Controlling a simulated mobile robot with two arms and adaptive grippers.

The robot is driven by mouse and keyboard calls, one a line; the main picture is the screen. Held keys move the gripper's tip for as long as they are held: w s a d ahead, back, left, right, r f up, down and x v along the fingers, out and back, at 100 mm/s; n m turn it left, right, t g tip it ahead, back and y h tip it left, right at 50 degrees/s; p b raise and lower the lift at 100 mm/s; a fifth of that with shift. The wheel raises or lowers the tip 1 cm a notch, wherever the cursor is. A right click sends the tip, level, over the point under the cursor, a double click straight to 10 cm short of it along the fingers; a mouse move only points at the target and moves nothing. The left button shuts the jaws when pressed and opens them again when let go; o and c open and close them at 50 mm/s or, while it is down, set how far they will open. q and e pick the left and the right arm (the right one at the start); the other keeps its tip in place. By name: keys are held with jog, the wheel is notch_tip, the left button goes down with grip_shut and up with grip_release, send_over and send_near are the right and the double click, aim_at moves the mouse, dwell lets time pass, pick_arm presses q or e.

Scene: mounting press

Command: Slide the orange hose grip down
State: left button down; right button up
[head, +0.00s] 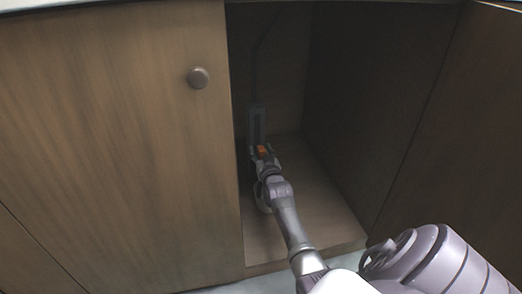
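The gripper and wrist hide what lies just below the grip. My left gripper is not in view.
The cabinet has a shut wooden door (110,150) with a round knob (198,78) on the left. A dark side wall (375,100) bounds the opening on the right. The cabinet floor (320,210) is bare right of my arm. A thin dark hose (258,60) runs up the back.

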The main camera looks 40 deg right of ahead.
jog(key=shift+r, duration=0.2)
notch_tip(320, 180, up, 10)
jog(key=shift+f, duration=0.15)
dwell(0.8)
